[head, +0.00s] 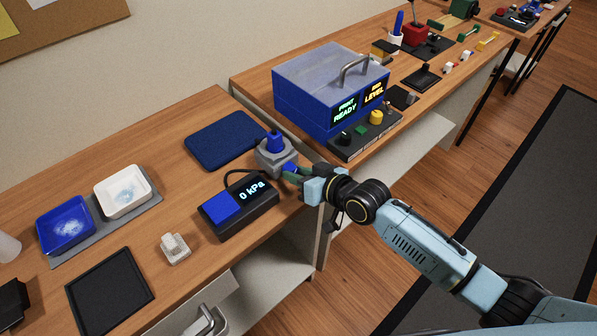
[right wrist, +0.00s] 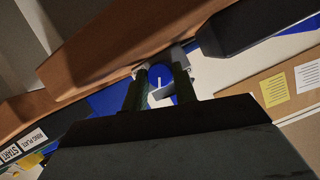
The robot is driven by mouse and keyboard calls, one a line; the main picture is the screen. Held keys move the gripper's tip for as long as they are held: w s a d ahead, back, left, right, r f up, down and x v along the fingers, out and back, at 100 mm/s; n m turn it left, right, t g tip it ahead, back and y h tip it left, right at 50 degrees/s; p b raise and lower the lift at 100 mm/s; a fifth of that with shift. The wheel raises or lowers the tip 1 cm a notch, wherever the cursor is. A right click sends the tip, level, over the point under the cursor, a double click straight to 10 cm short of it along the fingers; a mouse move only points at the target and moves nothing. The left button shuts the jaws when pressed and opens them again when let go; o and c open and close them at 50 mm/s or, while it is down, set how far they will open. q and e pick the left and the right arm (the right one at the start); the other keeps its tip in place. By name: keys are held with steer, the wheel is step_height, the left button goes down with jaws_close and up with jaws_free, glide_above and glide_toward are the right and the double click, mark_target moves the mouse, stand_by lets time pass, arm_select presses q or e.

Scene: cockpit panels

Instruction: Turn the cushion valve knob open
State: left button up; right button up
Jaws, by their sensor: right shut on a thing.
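A grey valve block (head: 268,162) stands on the bench with an upright blue part (head: 273,141) on top. A small blue knob (head: 289,168) shows at its front right side, partly covered by my gripper. My right gripper (head: 294,175) comes in from the right and is shut on this knob. In the right wrist view the round blue knob (right wrist: 158,72), with a white mark on its face, sits between the two dark fingers. A black gauge (head: 262,198) beside the block reads 0 kPa. My left gripper is not in view.
A dark blue pad (head: 222,140) lies behind the block. A blue machine (head: 300,103) with lit displays and a control strip (head: 347,146) stands close on the right.

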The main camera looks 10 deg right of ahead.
steer(key=o, duration=1)
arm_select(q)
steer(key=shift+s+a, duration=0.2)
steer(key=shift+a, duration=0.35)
arm_select(e)
steer(key=shift+s+d+r, duration=0.1)
steer(key=shift+s+d, duration=0.05)
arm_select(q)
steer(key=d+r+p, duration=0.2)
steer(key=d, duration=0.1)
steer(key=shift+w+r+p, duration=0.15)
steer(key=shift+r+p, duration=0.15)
arm_select(e)
steer(key=v, duration=1.3)
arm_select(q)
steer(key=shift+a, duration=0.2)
